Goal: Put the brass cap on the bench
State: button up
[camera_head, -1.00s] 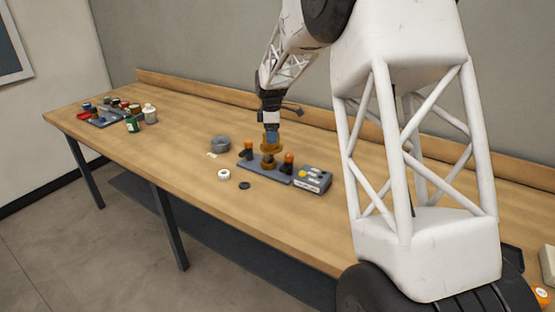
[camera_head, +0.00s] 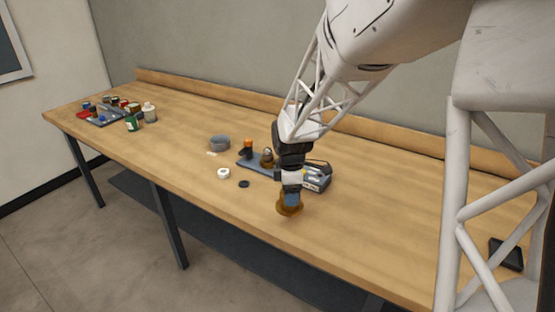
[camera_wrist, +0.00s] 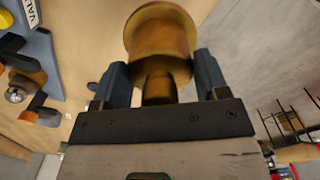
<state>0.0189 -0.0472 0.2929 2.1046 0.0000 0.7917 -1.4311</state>
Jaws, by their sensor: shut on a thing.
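The brass cap (camera_head: 289,206) is held at the lower end of my gripper (camera_head: 291,197), near the front of the wooden bench (camera_head: 380,235). In the wrist view the brass cap (camera_wrist: 160,40) sits between the two blue-grey fingers of my gripper (camera_wrist: 160,82), which is shut on its narrower stem. I cannot tell whether the cap touches the bench top or hangs just above it. The pump base plate (camera_head: 252,167) lies behind and to the left, with an orange-topped part (camera_head: 247,148) and an uncapped metal fitting (camera_head: 267,157) on it.
A grey bowl (camera_head: 220,143), a white ring (camera_head: 223,173) and a black disc (camera_head: 244,184) lie left of the plate. A grey box (camera_head: 317,180) is partly hidden behind my gripper. Jars and a tray (camera_head: 107,121) stand far left. Bench right of the cap is clear.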

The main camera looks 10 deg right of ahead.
jog(key=s+f, duration=0.1)
jog(key=s, duration=0.4)
jog(key=shift+s+f, duration=0.35)
jog(key=shift+s, duration=0.05)
jog(key=w+f, duration=0.1)
jog(key=w, duration=1.5)
jog(key=shift+d+f, duration=0.15)
jog(key=shift+f, duration=0.1)
jog(key=shift+f, duration=1.7)
jog(key=shift+f, duration=0.15)
jog(key=o, duration=1.1)
